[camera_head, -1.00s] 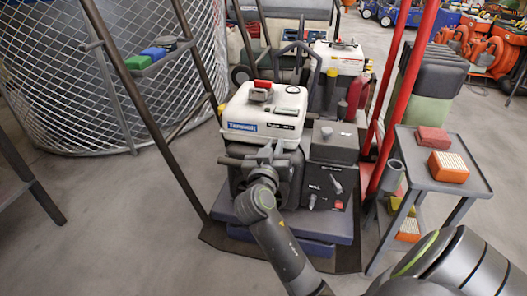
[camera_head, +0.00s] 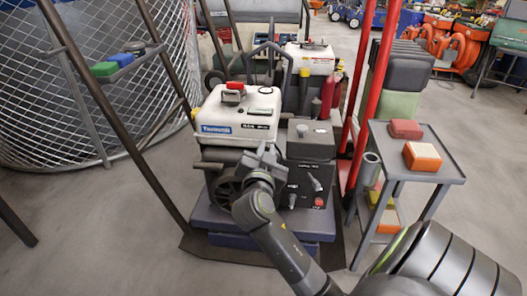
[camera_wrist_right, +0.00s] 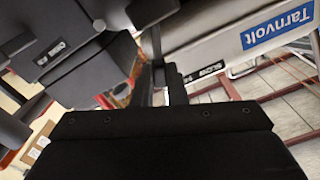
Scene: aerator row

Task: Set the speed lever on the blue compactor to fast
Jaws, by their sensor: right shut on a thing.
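The compactor (camera_head: 240,108) stands at the centre of the head view, with a white top, a blue Tarnvolt label and a dark body on a blue-grey base. The label also shows in the wrist view (camera_wrist_right: 265,27). My right gripper (camera_head: 266,158) is at the machine's front, left of its dark control box (camera_head: 310,146). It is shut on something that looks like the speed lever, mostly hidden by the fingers. In the wrist view a plate reading SLOW (camera_wrist_right: 205,70) is just right of the gripper (camera_wrist_right: 160,82). My left gripper is not in view.
Red posts (camera_head: 360,100) and a grey cart (camera_head: 445,168) with red and orange blocks stand to the right. A dark frame post (camera_head: 115,120) and a large mesh drum (camera_head: 70,80) are at left. The floor at lower left is clear.

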